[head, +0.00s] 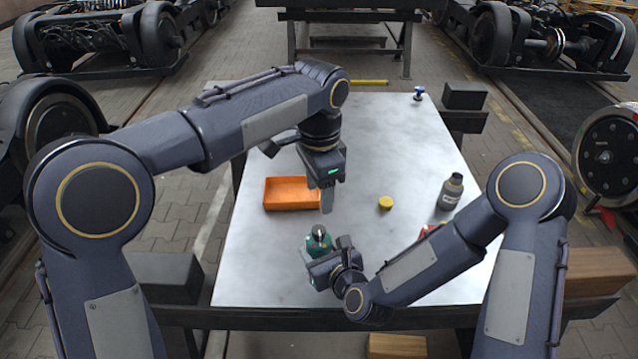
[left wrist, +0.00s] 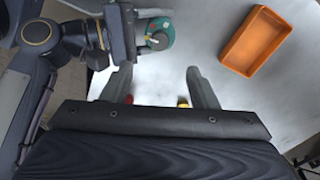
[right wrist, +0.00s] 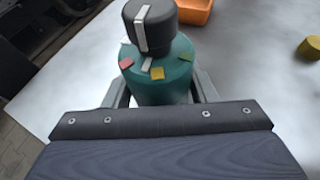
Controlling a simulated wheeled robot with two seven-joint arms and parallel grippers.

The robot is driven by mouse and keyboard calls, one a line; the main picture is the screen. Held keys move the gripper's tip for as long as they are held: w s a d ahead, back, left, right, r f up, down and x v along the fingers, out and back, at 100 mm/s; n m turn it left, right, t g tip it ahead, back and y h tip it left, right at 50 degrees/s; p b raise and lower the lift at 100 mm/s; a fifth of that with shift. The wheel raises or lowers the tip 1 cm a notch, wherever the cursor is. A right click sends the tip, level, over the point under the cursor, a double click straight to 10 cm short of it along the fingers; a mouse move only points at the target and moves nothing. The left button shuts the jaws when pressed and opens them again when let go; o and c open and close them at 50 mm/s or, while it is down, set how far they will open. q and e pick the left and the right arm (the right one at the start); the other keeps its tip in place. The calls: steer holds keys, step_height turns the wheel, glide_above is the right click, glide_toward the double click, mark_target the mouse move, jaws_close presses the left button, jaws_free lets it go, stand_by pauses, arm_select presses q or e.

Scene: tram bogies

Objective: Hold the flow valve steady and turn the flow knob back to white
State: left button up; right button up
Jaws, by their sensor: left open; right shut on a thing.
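The flow valve (head: 318,246) is a teal cylinder standing upright near the table's front edge. Its dark grey flow knob (right wrist: 154,27) has a white pointer strip. Red, white, yellow and green marks ring the valve's top in the right wrist view. The strip points down toward the white mark (right wrist: 147,64), with a red mark close by; the exact alignment is unclear. My right gripper (head: 322,262) is shut around the valve body. My left gripper (head: 327,204) is open and empty, pointing down above the table behind the valve, apart from the knob (left wrist: 158,41).
An orange tray (head: 291,205) lies behind and left of the valve. A yellow round piece (head: 386,203), a grey bottle (head: 451,191) and a partly hidden red object (head: 429,231) are to the right.

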mark_target(319, 229)
arm_select(q)
step_height(319, 229, down, 10)
steer(key=shift+f, duration=0.25)
stand_by(0.3)
steer(key=c, duration=1)
steer(key=m, duration=0.4)
